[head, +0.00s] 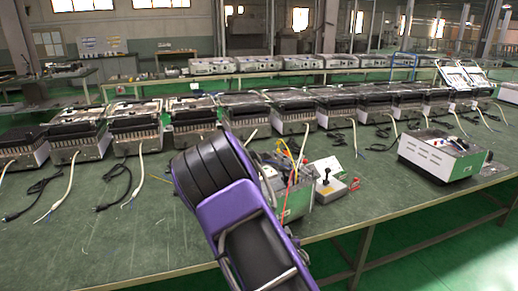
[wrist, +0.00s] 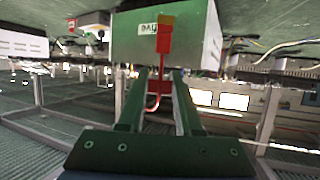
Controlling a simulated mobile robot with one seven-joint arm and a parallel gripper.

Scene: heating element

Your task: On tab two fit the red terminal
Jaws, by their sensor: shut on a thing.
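In the wrist view my gripper (wrist: 158,76) points toward the top of the picture, its two green fingers closed on the red terminal (wrist: 164,42). The terminal is a narrow upright red piece with an orange tip, and a thin red wire (wrist: 153,103) curves down between the fingers. It shows in front of a white and green heater box (wrist: 190,38); I cannot tell whether it touches it. In the head view my arm hides the gripper and part of the open heater (head: 298,198) with yellow and red wires. Tab two cannot be made out in either view.
The green table (head: 120,240) is clear at front left. A row of heaters (head: 135,122) with loose cables stands behind. A small box with a black-knobbed lever (head: 328,188) sits beside the open heater. Another white and green heater (head: 438,156) stands at right.

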